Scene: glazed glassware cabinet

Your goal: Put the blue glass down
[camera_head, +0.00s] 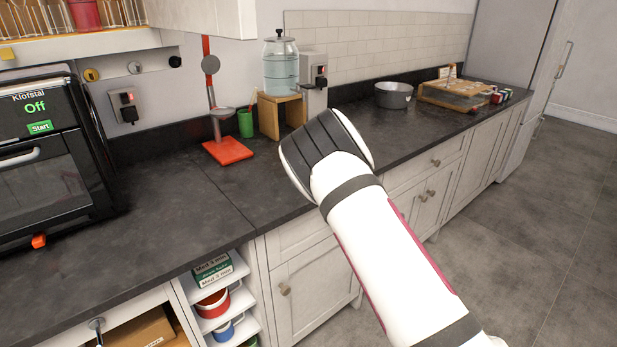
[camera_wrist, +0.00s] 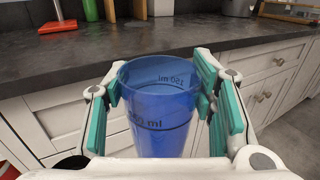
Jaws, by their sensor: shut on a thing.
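The blue glass (camera_wrist: 160,120) is a see-through tumbler with ml markings, its open rim up in the wrist view. My gripper (camera_wrist: 158,96) is shut on it, with teal-padded fingers on its left and right sides. The glass's base is hidden by my gripper. The rim appears just below the dark countertop's front edge (camera_wrist: 65,80), with cabinet fronts behind the glass. No support shows under it. In the head view my arm hides the glass and fingers; the dark countertop (camera_head: 110,240) runs behind and left of my arm.
The countertop left of my arm is clear up to the black oven (camera_head: 45,160). A red-based stand (camera_head: 228,150), green cup (camera_head: 246,123) and water dispenser (camera_head: 281,66) on a wooden stand are at the back. A grey pot (camera_head: 393,96) and wooden rack (camera_head: 455,95) are further right.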

